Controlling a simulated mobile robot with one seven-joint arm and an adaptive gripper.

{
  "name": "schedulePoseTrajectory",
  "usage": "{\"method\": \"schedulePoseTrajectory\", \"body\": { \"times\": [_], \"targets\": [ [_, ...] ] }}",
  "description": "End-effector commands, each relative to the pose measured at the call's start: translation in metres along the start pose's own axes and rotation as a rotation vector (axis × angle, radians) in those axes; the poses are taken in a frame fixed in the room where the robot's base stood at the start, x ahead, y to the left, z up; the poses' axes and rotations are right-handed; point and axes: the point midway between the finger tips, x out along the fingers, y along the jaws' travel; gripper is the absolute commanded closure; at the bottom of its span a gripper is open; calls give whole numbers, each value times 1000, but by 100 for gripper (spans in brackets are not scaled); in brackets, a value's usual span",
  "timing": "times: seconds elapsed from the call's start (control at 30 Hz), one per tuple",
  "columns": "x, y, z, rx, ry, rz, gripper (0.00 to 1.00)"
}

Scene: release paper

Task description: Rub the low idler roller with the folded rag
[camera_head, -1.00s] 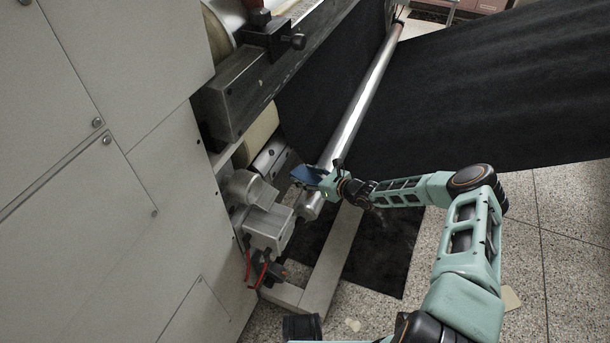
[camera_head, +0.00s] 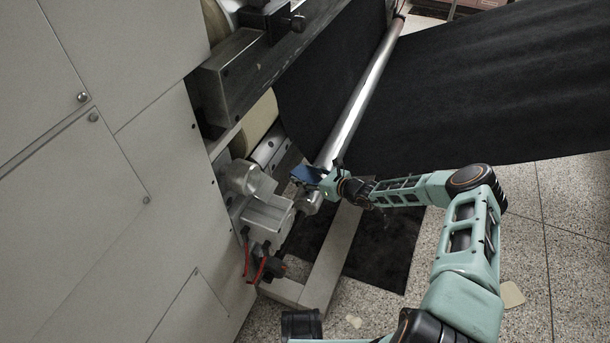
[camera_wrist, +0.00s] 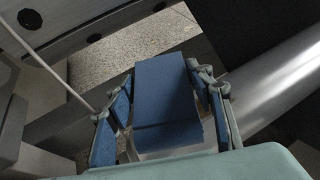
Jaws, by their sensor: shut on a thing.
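The low idler roller (camera_head: 358,108) is a long shiny metal cylinder slanting from the lower middle to the top of the head view. It also shows at the right of the wrist view (camera_wrist: 275,88). My gripper (camera_head: 313,177) is at the roller's near end. It is shut on the folded rag (camera_head: 304,174), a blue pad. In the wrist view the rag (camera_wrist: 167,95) sits between the two fingers, to the left of the roller. I cannot tell whether the rag touches the roller.
A metal bearing block (camera_head: 265,213) with red cables stands left of my gripper. A wide black sheet (camera_head: 480,90) stretches behind the roller to the right. Grey machine panels (camera_head: 80,200) fill the left. A pale beam (camera_head: 330,262) lies below, over a black mat (camera_head: 385,250).

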Motion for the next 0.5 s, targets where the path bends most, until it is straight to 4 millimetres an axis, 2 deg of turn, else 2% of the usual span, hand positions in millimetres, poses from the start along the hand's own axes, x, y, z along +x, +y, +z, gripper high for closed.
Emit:
{"method": "schedulePoseTrajectory", "body": {
  "times": [0.5],
  "targets": [
    [4,0,-10,0,0,0,74]
  ]
}}
